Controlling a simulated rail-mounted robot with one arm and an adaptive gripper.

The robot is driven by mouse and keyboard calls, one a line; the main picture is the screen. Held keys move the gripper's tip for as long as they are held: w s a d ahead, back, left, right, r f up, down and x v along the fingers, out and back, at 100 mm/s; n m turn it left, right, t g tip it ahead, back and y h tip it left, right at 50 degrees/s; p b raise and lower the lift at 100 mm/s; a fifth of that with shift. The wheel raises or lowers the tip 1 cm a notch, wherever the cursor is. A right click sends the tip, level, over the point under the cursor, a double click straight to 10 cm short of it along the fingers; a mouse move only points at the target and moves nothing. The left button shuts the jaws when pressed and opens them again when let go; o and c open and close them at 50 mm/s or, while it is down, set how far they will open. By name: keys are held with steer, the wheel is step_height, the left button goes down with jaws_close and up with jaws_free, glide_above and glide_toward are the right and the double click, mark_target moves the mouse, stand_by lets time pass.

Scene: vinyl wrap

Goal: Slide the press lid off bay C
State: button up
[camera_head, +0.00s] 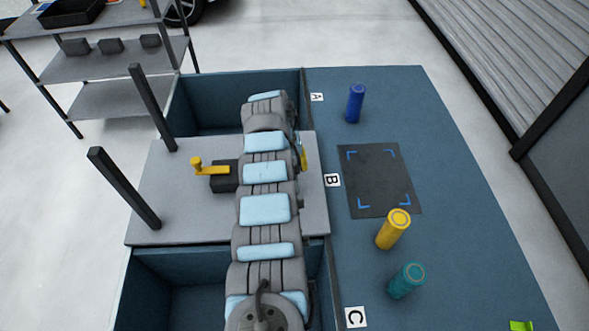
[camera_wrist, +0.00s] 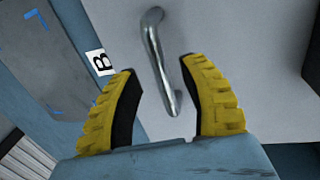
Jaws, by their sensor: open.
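The press lid (camera_head: 160,215) is a flat light grey panel. It lies across the middle bay beside label B (camera_head: 332,180), not over bay C. Bay C (camera_head: 175,295), at the bottom, looks uncovered where it shows. A bent silver handle (camera_wrist: 153,45) stands out against the lid's grey surface in the wrist view. My gripper (camera_wrist: 160,68) is open, with its yellow-backed fingers on either side of the handle's lower part. I cannot tell whether they touch it. In the head view, my arm hides the handle and most of the gripper; a bit of yellow shows near label B.
A yellow lever on a black block (camera_head: 222,180) sits on the lid. Two dark posts (camera_head: 124,187) rise at its left side. Bay A (camera_head: 205,105) is open. Blue (camera_head: 355,104), yellow (camera_head: 391,232) and teal (camera_head: 405,283) rolls stand around the dark mat (camera_head: 380,180) on the right.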

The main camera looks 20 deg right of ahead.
step_height(320, 180, up, 10)
steer(key=a, duration=0.1)
steer(key=shift+w+a, duration=0.35)
steer(key=shift+w, duration=0.05)
steer(key=shift+f, duration=0.1)
